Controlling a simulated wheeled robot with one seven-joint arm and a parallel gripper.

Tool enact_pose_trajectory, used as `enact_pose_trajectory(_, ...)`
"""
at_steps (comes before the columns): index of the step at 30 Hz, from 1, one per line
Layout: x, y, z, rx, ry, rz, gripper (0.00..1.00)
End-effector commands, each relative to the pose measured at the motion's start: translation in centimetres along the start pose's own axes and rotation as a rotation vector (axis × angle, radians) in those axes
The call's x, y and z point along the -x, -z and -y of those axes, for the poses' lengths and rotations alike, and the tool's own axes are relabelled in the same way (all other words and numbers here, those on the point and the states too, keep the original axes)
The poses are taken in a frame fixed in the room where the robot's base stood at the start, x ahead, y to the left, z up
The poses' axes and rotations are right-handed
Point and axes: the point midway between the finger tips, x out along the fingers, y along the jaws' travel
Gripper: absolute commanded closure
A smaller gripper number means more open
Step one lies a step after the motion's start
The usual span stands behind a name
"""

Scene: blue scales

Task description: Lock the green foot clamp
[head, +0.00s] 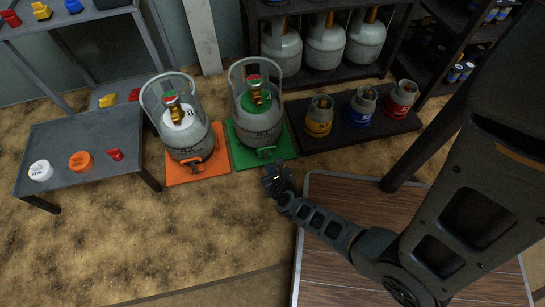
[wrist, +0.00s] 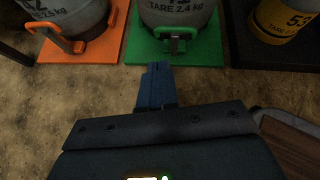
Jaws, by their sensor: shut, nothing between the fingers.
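The green foot clamp (wrist: 176,33) sits at the front of the green base plate (wrist: 203,50), against the foot of a grey gas cylinder (wrist: 172,10). Its green bar and a dark metal part show in the wrist view; whether it is locked I cannot tell. In the head view the clamp (head: 266,152) is small, just beyond my gripper (head: 277,180). In the wrist view my gripper (wrist: 156,76) is shut and empty, low over the ground in front of the plate, pointing at the clamp and apart from it.
To the left, an orange plate (head: 205,175) bears another cylinder (head: 185,130) with an orange clamp (wrist: 66,40). To the right, a dark mat (head: 350,137) holds small yellow, blue and red cylinders. A wooden-topped table (head: 330,215) stands near my arm. Bare ground lies in front.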

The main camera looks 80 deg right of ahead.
Motion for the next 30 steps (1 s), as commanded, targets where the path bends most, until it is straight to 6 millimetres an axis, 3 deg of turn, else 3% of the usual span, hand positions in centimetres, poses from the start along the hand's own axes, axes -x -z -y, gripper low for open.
enact_pose_trajectory(5,2.5,1.4,0.4,-0.151,0.090,0.020,1.00)
enact_pose_trajectory(10,2.1,1.6,0.7,-0.181,0.110,0.027,1.00)
enact_pose_trajectory(26,-7.6,1.6,1.7,-0.178,0.109,0.026,1.00)
enact_pose_trajectory(30,-9.1,0.2,2.2,-0.178,0.110,0.026,1.00)
